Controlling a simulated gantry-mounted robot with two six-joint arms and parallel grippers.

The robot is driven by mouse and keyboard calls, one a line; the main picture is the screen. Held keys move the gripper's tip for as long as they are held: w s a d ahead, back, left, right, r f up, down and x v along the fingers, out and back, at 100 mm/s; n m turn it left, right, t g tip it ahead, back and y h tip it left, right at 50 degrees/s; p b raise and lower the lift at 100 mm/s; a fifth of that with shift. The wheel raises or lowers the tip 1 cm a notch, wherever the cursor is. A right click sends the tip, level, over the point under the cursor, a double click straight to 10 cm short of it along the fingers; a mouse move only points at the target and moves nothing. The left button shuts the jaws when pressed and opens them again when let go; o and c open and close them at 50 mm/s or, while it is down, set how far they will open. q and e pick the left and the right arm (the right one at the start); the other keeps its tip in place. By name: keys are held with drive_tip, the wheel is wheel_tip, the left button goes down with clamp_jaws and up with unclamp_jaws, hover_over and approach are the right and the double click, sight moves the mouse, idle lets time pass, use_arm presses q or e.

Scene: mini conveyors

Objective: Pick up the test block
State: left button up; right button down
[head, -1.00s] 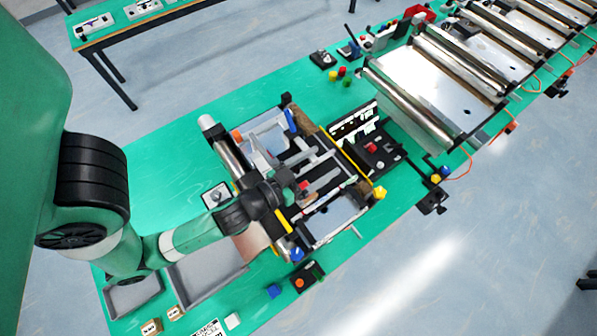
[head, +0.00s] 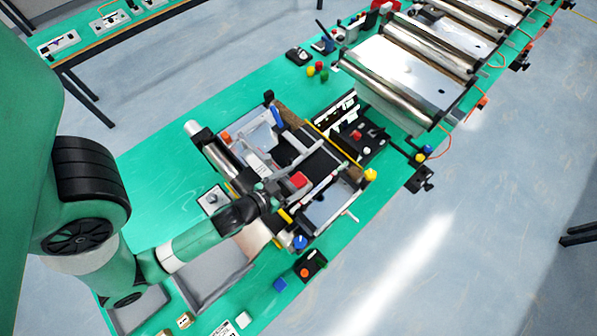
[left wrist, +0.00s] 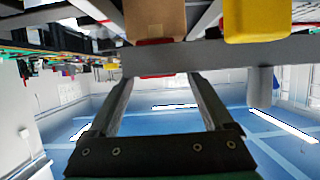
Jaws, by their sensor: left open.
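My left gripper (head: 276,192) is over the near part of the mini conveyor (head: 312,150), with its jaws open. The left wrist view shows its two fingers (left wrist: 155,80) apart, with a grey bar (left wrist: 185,58) across their tips. A small red piece (left wrist: 155,72) shows at that bar between the fingers. A brown block (left wrist: 155,18) and a yellow block (left wrist: 258,20) are beyond the bar. In the head view a red block (head: 299,180) is just beyond the gripper. I cannot tell which of these is the test block, or whether the fingers touch anything. My right gripper is not in view.
A grey tray (head: 215,280) is below my arm. Long roller conveyors (head: 400,70) run off at upper right. The table is bare left of the mini conveyor.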

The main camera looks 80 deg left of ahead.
sight(303, 176)
use_arm(q)
drive_tip(key=shift+p+x, duration=0.45)
drive_tip(key=shift+x, duration=2.3)
drive_tip(key=shift+d, duration=0.1)
drive_tip(key=shift+c, duration=0.3)
clamp_jaws()
